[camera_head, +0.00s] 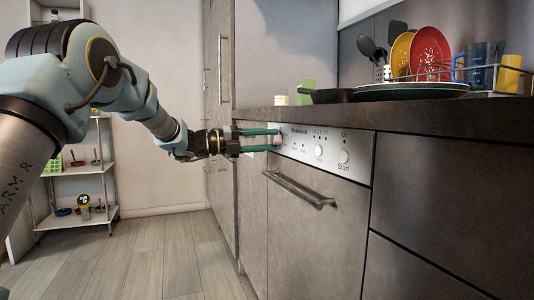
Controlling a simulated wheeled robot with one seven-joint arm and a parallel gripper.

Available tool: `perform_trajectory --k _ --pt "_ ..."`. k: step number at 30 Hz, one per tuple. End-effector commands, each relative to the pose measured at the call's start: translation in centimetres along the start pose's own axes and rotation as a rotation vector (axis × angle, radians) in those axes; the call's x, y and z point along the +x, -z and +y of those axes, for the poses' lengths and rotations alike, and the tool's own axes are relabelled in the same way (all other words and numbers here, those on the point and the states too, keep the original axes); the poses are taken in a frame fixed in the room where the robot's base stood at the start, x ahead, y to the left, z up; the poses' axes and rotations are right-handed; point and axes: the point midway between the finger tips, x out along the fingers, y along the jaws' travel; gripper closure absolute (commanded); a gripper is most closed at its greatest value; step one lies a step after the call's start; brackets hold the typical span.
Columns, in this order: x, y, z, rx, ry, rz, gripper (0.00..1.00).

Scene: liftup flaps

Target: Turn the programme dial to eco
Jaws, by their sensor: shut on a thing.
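The dishwasher (316,210) has a silver control panel (330,160) along its top edge, under the counter. The programme dial (277,139) is at the left end of the panel. My gripper (275,140) has its two green fingers around the dial from the left and is shut on it. The fingers cover part of the dial, so I cannot read its setting. A second round knob (319,151) and a start button (344,156) sit further right on the panel. The dishwasher door is closed, with a bar handle (298,190) below the panel.
The counter (330,116) overhangs just above the panel. On it are a dark pan (325,96), a large green-rimmed plate (410,91) and a dish rack with plates and mugs. A shelf unit (80,180) stands at the left back. The floor before the dishwasher is clear.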

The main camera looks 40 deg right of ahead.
Motion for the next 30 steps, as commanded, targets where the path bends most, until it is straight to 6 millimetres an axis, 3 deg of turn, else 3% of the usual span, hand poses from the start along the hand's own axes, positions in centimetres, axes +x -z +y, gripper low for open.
perform_trajectory --k 12,29,30 --pt "-0.02 0.05 0.20 0.197 -0.020 0.014 1.00" --pt "-0.01 -0.01 0.07 0.226 -0.023 0.016 1.00" --pt "-0.01 -0.01 0.07 0.226 -0.023 0.016 0.53"
